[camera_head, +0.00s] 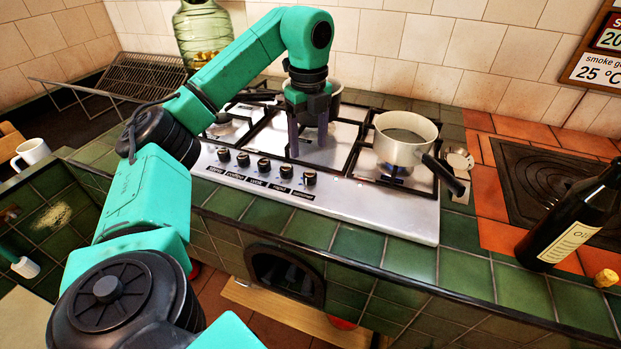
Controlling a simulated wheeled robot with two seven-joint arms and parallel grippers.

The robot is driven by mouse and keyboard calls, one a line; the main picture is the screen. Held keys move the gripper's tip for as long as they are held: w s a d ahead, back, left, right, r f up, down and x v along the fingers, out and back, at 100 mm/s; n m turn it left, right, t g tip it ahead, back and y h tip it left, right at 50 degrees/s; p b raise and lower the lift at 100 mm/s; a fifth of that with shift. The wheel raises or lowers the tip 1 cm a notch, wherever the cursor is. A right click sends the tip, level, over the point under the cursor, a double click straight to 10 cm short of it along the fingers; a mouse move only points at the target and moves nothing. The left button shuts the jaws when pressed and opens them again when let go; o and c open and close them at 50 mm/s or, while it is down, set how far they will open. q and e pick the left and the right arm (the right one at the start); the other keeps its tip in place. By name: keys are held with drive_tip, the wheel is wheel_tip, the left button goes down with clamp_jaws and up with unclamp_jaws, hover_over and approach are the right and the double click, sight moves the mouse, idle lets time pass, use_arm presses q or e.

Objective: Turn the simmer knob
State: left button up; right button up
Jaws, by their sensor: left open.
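A row of several black knobs (264,165) stands on the front left of the steel hob (375,205). Small dark labels sit in front of the knobs. Their words are too small to read surely, so I cannot tell which is the simmer knob. My left gripper (308,143) points down over the hob, its two dark fingers apart with nothing seen between them. It appears just behind and above the rightmost knob (309,179), not around it. My right gripper is out of view.
A cream saucepan (404,150) sits over a lit burner, its dark handle (444,175) reaching over the hob's right edge. Another pan is partly hidden behind my gripper. A dark bottle (560,225) and a cork (606,278) stand at right. The green-tiled front edge is clear.

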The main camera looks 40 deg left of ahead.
sight(309, 172)
use_arm(q)
wheel_tip(309, 172, down, 9)
drive_tip(key=shift+w+r, duration=0.1)
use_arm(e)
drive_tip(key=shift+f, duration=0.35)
use_arm(q)
clamp_jaws()
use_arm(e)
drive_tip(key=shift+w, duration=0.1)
use_arm(q)
drive_tip(key=shift+p, duration=0.3)
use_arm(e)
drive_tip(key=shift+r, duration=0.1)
